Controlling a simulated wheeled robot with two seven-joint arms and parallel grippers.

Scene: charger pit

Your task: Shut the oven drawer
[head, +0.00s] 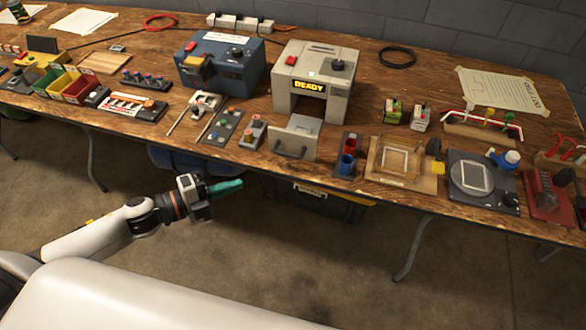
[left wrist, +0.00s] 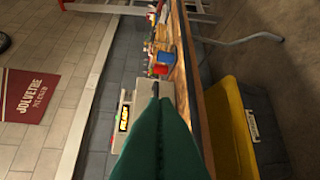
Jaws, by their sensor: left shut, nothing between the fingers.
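The oven is a beige box (head: 322,75) with a lit READY sign, a red button and a dark knob, standing on the wooden table. Its drawer (head: 297,137) is pulled out toward me, with a grey front plate and a dark bar handle (head: 290,153) near the table's front edge. My left gripper (head: 238,184), with green fingers, is shut and empty, off the table's front edge, left of the drawer and apart from it. In the left wrist view the shut fingers (left wrist: 155,98) point toward the oven (left wrist: 125,122) and hide part of it. My right gripper is not in view.
A blue machine (head: 220,62) stands left of the oven. A button panel (head: 222,126) lies left of the drawer, and a holder with red and blue cups (head: 347,158) stands close on its right. A yellow-lidded bin (head: 318,198) is under the table. The floor before the table is clear.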

